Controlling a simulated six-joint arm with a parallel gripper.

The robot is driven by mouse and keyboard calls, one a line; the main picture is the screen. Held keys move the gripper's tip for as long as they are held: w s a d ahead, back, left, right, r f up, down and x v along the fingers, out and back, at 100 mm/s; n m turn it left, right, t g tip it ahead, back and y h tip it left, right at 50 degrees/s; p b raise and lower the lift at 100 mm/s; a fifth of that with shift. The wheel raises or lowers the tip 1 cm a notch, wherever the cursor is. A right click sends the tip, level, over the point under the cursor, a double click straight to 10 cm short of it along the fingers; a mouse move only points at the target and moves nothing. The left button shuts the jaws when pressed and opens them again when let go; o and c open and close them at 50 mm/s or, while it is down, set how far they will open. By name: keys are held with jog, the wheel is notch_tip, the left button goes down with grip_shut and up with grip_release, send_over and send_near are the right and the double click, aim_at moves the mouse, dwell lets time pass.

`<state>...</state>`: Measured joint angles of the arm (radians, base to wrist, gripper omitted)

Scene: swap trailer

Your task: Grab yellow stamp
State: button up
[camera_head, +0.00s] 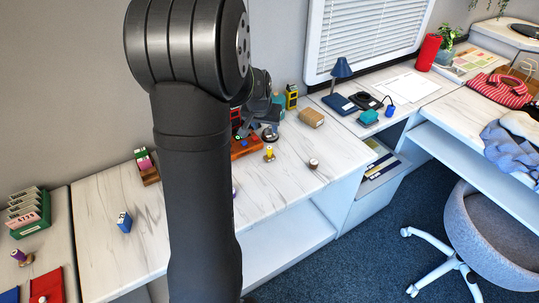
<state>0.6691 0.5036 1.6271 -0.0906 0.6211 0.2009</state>
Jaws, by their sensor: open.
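A small stamp with a yellow handle (269,153) stands upright on the white marble-patterned desk (325,143), just right of a brown-orange rack (245,147). My gripper (268,134) is small and dark in this view, partly behind my own arm. It appears open above and behind the yellow stamp, with no object visible in it. The gap between them is hard to judge. A dark-topped stamp (313,163) stands to the right. A purple item (234,190) is mostly hidden by my arm. Another purple-topped stamp (20,257) is at far left.
A cardboard-coloured box (312,118) and yellow-black blocks (291,96) lie behind the yellow stamp. A blue lamp (341,78) is at the back right. The desk's front right is clear. My arm blocks the centre.

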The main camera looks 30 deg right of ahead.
aim_at(269, 148)
jog(key=x, duration=1.2)
jog(key=shift+s+a, duration=0.1)
jog(key=shift+a, duration=0.05)
jog(key=shift+a+x, duration=0.2)
jog(key=shift+x, duration=2.45)
jog(key=shift+s+f, duration=0.1)
jog(key=shift+c, duration=0.2)
grip_shut()
